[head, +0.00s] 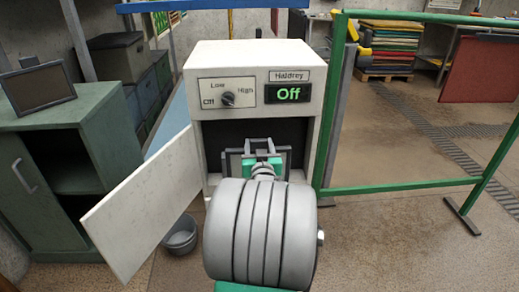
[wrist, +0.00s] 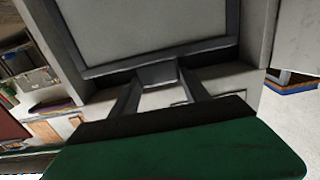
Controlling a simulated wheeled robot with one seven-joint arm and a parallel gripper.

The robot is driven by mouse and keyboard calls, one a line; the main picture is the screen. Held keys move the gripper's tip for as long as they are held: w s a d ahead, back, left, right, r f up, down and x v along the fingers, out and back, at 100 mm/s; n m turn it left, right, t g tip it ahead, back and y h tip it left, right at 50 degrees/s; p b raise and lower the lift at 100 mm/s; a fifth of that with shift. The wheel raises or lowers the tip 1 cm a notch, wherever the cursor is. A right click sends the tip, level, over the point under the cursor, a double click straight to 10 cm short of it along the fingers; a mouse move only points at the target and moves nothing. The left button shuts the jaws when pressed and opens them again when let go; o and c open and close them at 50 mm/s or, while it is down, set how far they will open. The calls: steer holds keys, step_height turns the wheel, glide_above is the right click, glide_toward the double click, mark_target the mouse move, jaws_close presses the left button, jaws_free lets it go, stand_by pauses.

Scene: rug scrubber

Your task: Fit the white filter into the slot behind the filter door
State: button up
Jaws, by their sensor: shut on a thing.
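The white cabinet (head: 250,62) stands in the middle of the head view, its display reading "Off". Its filter door (head: 143,215) is swung wide open to the left, and the opening (head: 217,137) behind it is dark. My gripper (head: 263,160) is in front of the opening, shut on the filter's grey handle. The filter (head: 236,163) shows as a grey-framed panel at the opening, mostly hidden by my gripper and arm. In the wrist view the filter (wrist: 150,28) is a pale panel in a grey frame, its handle between my fingers (wrist: 158,88). I cannot tell how deep it sits.
A grey bucket (head: 180,237) sits on the floor below the door. A green rail frame (head: 405,184) stands right of the machine.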

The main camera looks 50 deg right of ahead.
steer(key=shift+x, duration=5.8)
step_height(320, 180, down, 5)
steer(key=b, duration=0.4)
steer(key=shift+w, duration=0.1)
steer(key=o, duration=1.6)
